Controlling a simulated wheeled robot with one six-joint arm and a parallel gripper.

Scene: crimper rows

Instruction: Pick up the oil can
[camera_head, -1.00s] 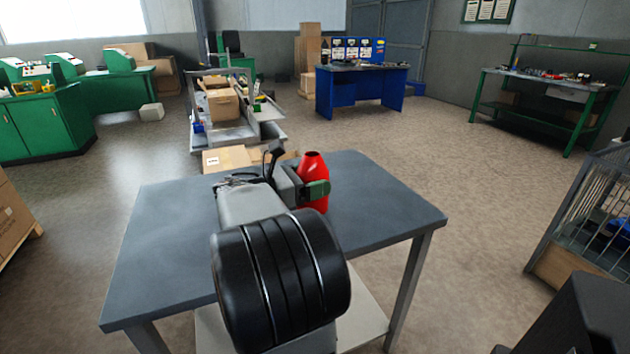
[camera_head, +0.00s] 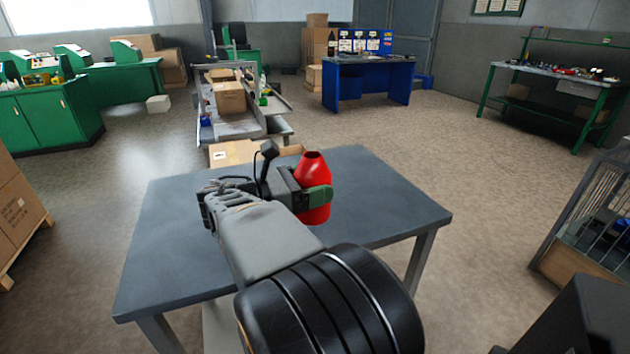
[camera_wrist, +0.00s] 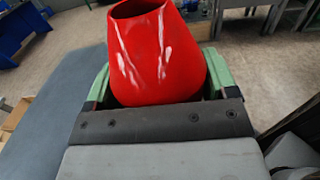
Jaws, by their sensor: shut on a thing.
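The red oil can (camera_head: 313,174) is upright over the right half of the grey table in the head view. It also fills the upper middle of the wrist view (camera_wrist: 155,50), with its dark open top facing up. My gripper (camera_head: 316,196) is shut on the can, with its green fingers on either side of the body. The wrist view shows the fingers (camera_wrist: 155,90) at both sides of the can. My arm hides part of the table, and I cannot tell whether the can's base touches the tabletop.
The grey table (camera_head: 165,250) is otherwise mostly bare. A cardboard box (camera_head: 232,153) is at its far edge. Beyond stand a loaded cart (camera_head: 235,120), a blue desk (camera_head: 365,85) and a green bench (camera_head: 545,95). A wire cage (camera_head: 590,230) is at the right, with open floor between.

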